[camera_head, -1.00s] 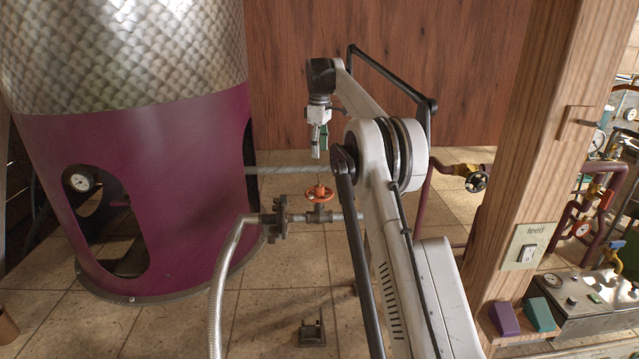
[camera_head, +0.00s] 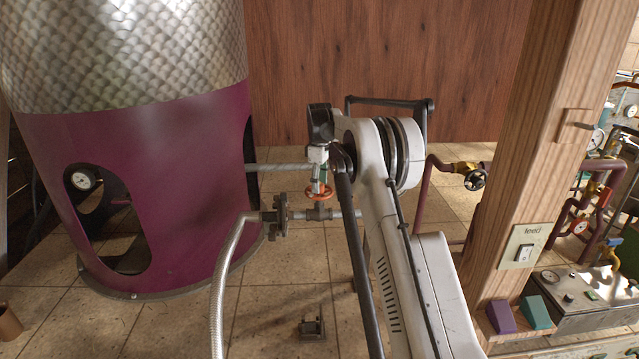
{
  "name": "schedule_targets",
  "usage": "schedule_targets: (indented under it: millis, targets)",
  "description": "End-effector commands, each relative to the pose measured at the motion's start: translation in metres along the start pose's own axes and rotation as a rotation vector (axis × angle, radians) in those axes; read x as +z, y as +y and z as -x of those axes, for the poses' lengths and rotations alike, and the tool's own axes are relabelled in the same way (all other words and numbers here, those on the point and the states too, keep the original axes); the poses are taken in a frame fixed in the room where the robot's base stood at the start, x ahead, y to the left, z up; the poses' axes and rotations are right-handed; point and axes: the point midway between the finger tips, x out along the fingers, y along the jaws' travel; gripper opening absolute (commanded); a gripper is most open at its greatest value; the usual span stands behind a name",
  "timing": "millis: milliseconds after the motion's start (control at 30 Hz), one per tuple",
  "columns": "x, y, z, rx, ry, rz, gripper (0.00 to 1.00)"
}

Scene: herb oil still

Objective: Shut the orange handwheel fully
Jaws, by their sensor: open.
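The orange handwheel (camera_head: 318,194) sits on top of a small valve on a horizontal pipe, right of the purple tank. My gripper (camera_head: 318,188) points down directly over the handwheel, with its fingertips at or just above the wheel. It is open. The fingers hide part of the wheel and its hub, and I cannot tell whether they touch the rim. The valve body (camera_head: 320,213) shows below the wheel.
The purple tank (camera_head: 170,190) stands close on the left. A pipe flange (camera_head: 282,215) and a braided hose (camera_head: 222,285) lie left of the valve. A grey pipe (camera_head: 280,168) runs behind my gripper. A wooden post (camera_head: 530,150) stands right. A small block (camera_head: 311,327) is on the floor.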

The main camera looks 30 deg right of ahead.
Motion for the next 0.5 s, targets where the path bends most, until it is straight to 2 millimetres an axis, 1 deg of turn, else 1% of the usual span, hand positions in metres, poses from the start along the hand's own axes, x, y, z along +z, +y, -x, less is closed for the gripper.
schedule_targets:
  millis: [100,333,500]
  targets:
    - [0.0000,0.0001,-0.0033,0.000,0.000,0.000,0.47]
    - [0.0000,0.0000,-0.0037,0.000,0.000,0.000,0.47]
    - [0.0000,0.0000,-0.0036,0.000,0.000,0.000,0.24]
